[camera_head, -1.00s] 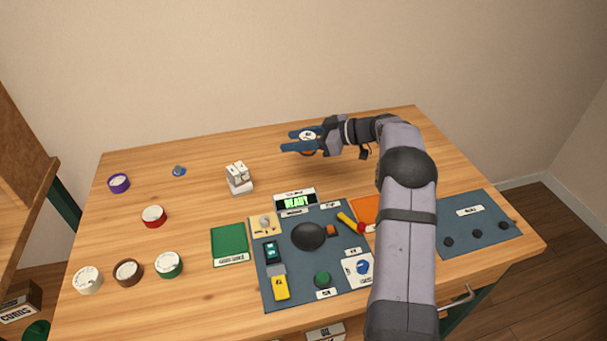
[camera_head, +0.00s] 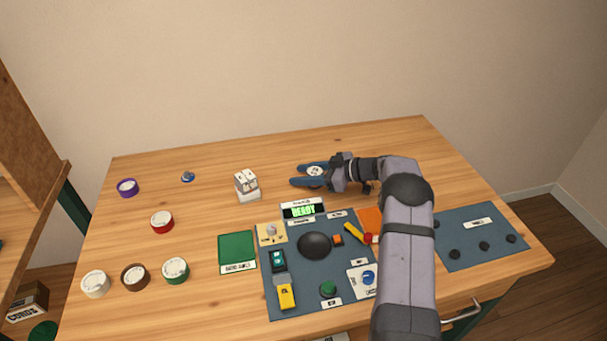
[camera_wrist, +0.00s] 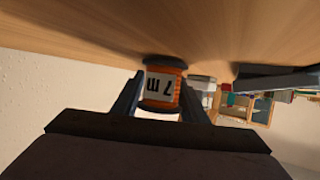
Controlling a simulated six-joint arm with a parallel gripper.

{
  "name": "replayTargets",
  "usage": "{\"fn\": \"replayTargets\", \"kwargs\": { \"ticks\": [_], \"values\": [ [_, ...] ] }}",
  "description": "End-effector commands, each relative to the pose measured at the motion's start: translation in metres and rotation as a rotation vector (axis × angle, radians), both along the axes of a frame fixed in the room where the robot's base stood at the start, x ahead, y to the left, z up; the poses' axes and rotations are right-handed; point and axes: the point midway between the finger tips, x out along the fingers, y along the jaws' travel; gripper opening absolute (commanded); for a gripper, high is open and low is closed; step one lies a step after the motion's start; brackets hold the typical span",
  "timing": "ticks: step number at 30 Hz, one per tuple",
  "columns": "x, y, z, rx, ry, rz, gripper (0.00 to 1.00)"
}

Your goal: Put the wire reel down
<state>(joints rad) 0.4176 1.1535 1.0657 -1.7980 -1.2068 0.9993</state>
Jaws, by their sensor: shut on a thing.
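The wire reel (camera_wrist: 163,84) is orange with dark flanges and a white label reading "7 m", upside down in the wrist view. My gripper (camera_head: 305,175) is shut on it, with one blue finger on each side; both fingers also show in the wrist view (camera_wrist: 160,95). In the head view the reel's pale round top (camera_head: 315,170) shows between the fingers. The reel is at the wooden table (camera_head: 205,205), behind the display box. In the wrist view its flange looks very close to the wood; I cannot tell whether it touches.
A white block (camera_head: 247,186) stands left of my gripper. The display box reading READY (camera_head: 303,209) and the blue panel (camera_head: 296,275) are in front. Several other reels, including a red one (camera_head: 162,222), stand at the left. The table's back right is clear.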

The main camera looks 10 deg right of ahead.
Motion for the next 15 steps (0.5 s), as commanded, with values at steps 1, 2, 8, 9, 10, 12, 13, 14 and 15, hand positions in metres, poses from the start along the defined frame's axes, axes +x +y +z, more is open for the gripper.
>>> {"fn": "replayTargets", "kwargs": {
  "ticks": [1, 2, 8, 9, 10, 12, 13, 14, 15],
  "values": [
    [0.0002, 0.0000, -0.0012, 0.000, -0.002, -0.001, 0.15],
    [0.0003, -0.0001, -0.0016, 0.000, -0.002, -0.001, 0.15],
    [0.0003, -0.0001, -0.0016, 0.000, -0.002, -0.001, 0.15],
    [0.0003, -0.0001, -0.0022, 0.000, -0.002, -0.001, 0.15],
    [0.0002, 0.0000, -0.0030, 0.000, -0.002, -0.001, 0.15],
    [0.0002, -0.0001, -0.0051, 0.000, -0.002, -0.001, 0.15],
    [0.0002, -0.0001, -0.0049, -0.001, -0.001, -0.001, 0.44],
    [0.0002, -0.0001, -0.0046, -0.001, -0.001, -0.001, 0.51],
    [0.0002, -0.0001, -0.0046, -0.001, -0.001, -0.001, 0.58]
  ]
}}
